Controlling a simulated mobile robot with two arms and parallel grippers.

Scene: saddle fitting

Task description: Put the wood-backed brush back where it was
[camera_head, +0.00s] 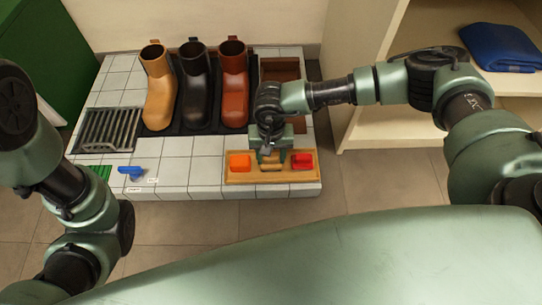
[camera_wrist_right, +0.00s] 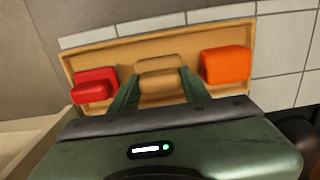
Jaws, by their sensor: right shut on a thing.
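The wood-backed brush (camera_wrist_right: 160,80) lies between the fingers of my right gripper (camera_wrist_right: 158,88) in the right wrist view. The gripper is shut on it. The brush is over the middle of a wooden tray (camera_wrist_right: 215,39), between a red brush (camera_wrist_right: 93,86) and an orange brush (camera_wrist_right: 226,65). I cannot tell whether the brush touches the tray floor. In the head view my right gripper (camera_head: 272,158) points down at the middle of the tray (camera_head: 270,181), with the orange brush (camera_head: 239,162) on its left and the red brush (camera_head: 302,160) on its right. My left gripper is not in view.
Three boots, tan (camera_head: 159,95), black (camera_head: 195,90) and brown (camera_head: 234,90), stand behind on the tiled platform (camera_head: 190,175). A metal grate (camera_head: 108,130) and a blue object (camera_head: 131,172) are at left. A shelf (camera_head: 395,120) with a folded blue cloth (camera_head: 500,46) stands at right.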

